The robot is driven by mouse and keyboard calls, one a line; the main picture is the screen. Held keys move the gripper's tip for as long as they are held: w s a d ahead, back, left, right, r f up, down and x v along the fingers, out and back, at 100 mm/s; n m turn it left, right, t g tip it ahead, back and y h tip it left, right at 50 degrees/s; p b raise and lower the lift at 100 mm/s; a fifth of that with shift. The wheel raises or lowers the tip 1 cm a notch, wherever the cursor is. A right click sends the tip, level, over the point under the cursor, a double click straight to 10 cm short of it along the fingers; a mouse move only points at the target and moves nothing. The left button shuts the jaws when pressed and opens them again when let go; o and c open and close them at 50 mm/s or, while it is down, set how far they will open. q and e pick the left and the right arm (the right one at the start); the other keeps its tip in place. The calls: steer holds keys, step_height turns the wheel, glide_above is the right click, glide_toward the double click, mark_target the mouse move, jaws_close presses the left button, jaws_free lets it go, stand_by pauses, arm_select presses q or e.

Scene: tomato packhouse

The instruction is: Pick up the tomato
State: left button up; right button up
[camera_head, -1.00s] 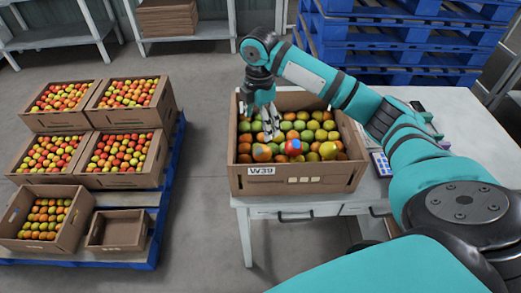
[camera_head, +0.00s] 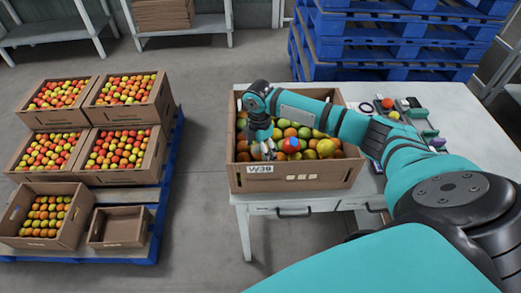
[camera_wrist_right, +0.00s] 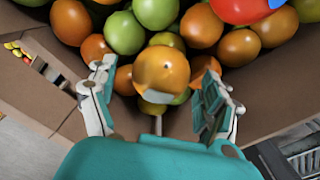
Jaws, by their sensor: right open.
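An orange tomato (camera_wrist_right: 160,70) with a small dark mark lies among green and orange tomatoes in the cardboard crate labelled W39 (camera_head: 325,179). In the wrist view it sits between the two spread fingers of my right gripper (camera_wrist_right: 157,82), with space on both sides. In the head view my right gripper (camera_head: 264,150) is down inside the crate near its front wall, and hides the tomatoes under it. A pale piece shows just below the tomato; I cannot tell what it is. My left gripper is not in view.
A red and blue round item (camera_head: 291,145) lies on the tomatoes right of my gripper. The crate's front wall is close to the fingers. The white table (camera_head: 460,115) holds small items at right. Filled crates (camera_head: 125,102) stand on a blue pallet at left.

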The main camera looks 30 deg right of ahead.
steer(key=c, duration=0.7)
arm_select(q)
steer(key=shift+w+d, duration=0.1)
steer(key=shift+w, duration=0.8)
arm_select(e)
steer(key=shift+c, duration=1)
